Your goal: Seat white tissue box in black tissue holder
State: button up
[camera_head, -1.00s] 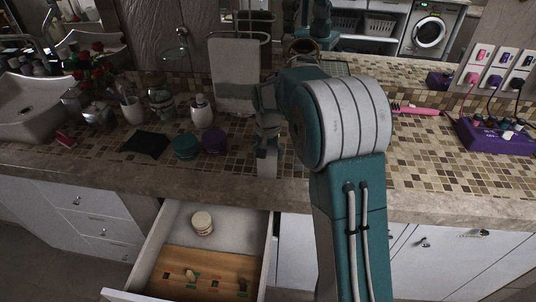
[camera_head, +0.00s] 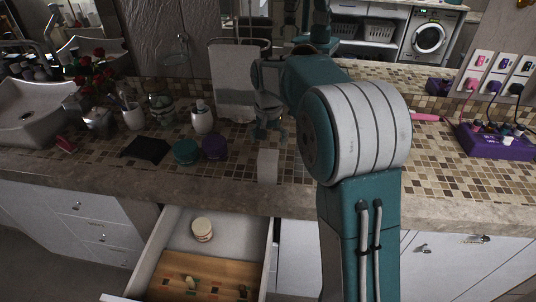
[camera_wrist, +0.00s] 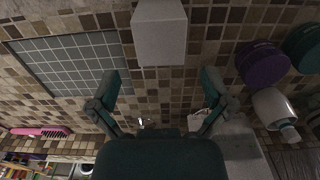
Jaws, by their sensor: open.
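The white tissue box (camera_head: 268,165) stands on the tiled counter near its front edge, above the right side of the open drawer. It also shows at the top of the wrist view (camera_wrist: 160,32). My gripper (camera_head: 268,136) is behind the box, apart from it. In the wrist view my gripper (camera_wrist: 158,92) is open, with its two fingers wide apart and nothing between them. A flat black item (camera_head: 146,149) lies on the counter to the left; I cannot tell whether it is the black tissue holder.
A teal jar (camera_head: 186,151) and a purple jar (camera_head: 215,147) stand left of the box. A white dispenser (camera_head: 202,118) is behind them. The open drawer (camera_head: 272,245) holds a cream jar (camera_head: 202,229) and a wooden board. A purple power block (camera_head: 494,140) is at right.

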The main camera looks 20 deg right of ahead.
notch_tip(320, 180, up, 4)
jog(key=shift+f, duration=0.1)
jog(key=s+r+n+t, duration=0.15)
jog(key=s+r, duration=0.25)
jog(key=s, duration=0.4)
jog(key=s+r+n+t, duration=0.15)
jog(key=s+r, duration=0.25)
jog(key=s, duration=0.4)
jog(key=s+a+f+n+t, duration=0.1)
jog(key=s+f+t, duration=0.25)
jog(key=s, duration=1.05)
jog(key=m+g+h, duration=0.2)
jog(key=m+g, duration=0.1)
jog(key=m, duration=0.1)
send_near(268, 156)
jog(key=shift+t, duration=0.25)
jog(key=x, duration=0.5)
jog(key=shift+s+a+f, duration=0.2)
jog(key=shift+s+f, duration=0.1)
jog(key=shift+s, duration=0.05)
jog(key=x, duration=0.5)
jog(key=shift+w+d+f, duration=0.15)
jog(key=shift+w+d, duration=0.1)
jog(key=shift+w, duration=0.15)
